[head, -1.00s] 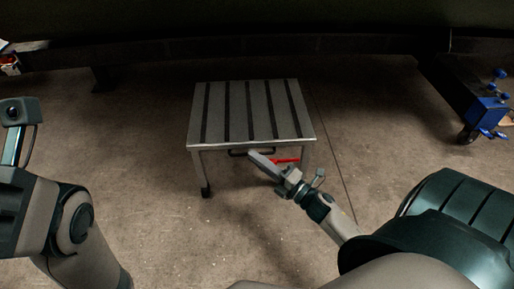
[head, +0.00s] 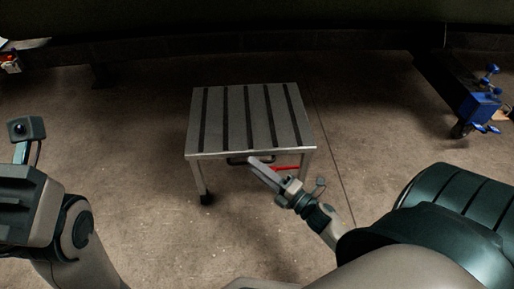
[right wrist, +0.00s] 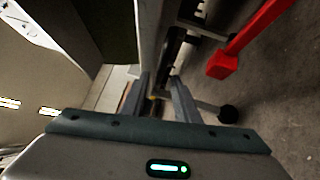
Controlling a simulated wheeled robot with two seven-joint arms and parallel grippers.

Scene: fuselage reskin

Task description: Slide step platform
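The step platform (head: 219,122) is a low metal table with dark strips across its top, standing on the floor in the middle of the head view. A dark bar handle (head: 237,160) hangs under its front edge. My right gripper (head: 254,164) reaches in from the lower right, its fingertips at the right end of this handle. In the right wrist view the two fingers (right wrist: 161,85) stand apart, with the dark handle (right wrist: 173,47) in line with the gap. Contact is not clear. My left arm shows at the left edge, but its fingers do not.
A red bar (head: 287,168) sits under the platform's front edge, close right of my right gripper; it looms in the right wrist view (right wrist: 222,65). A blue wheeled stand (head: 480,106) is at the right. A dark beam crosses the back. The floor before the platform is clear.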

